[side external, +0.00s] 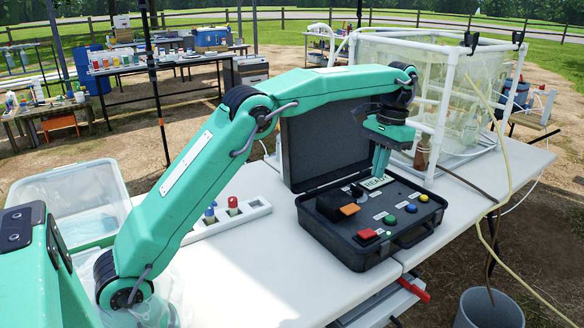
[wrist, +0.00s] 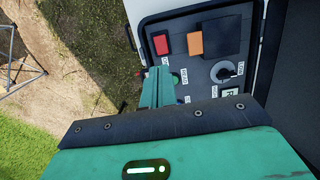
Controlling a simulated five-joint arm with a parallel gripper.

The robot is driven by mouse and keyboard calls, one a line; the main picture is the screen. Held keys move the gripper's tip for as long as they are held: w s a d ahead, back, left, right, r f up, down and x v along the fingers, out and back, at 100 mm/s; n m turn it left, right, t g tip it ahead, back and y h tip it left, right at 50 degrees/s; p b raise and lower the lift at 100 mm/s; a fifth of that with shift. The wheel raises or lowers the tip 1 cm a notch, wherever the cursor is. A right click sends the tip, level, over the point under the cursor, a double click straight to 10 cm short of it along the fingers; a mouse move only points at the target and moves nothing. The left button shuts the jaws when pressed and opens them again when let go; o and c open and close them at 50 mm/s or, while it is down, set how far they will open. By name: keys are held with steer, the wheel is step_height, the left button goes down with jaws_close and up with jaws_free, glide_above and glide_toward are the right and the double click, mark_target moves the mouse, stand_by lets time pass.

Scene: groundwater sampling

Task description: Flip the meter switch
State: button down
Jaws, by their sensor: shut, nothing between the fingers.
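The meter (side external: 372,262) is an open black case on the white table, its lid (side external: 325,140) raised at the back. Its panel carries a red square control (side external: 367,235), an orange piece (side external: 349,210) at a black block, coloured round buttons and a small lit display (side external: 375,183). I cannot tell which is the switch. My gripper (side external: 379,172) is shut and empty, pointing down by the display; its fingers (wrist: 157,88) also show in the wrist view.
A white rack (side external: 255,209) with coloured caps stands left of the case. A clear-walled frame enclosure (side external: 433,120) and a brown bottle (side external: 422,155) stand behind it. A grey bucket (side external: 488,309) is below at right.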

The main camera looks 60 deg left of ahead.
mark_target(365, 234)
steer(key=shift+w+d+f, duration=0.1)
steer(key=shift+w+f, duration=0.55)
steer(key=shift+f, duration=0.35)
steer(key=shift+f, duration=0.1)
steer(key=shift+s+f, duration=0.45)
steer(key=shift+f, duration=1.8)
steer(key=shift+s+f, duration=0.5)
steer(key=shift+f, duration=1.75)
steer(key=shift+s+f, duration=0.45)
steer(key=shift+f, duration=1.8)
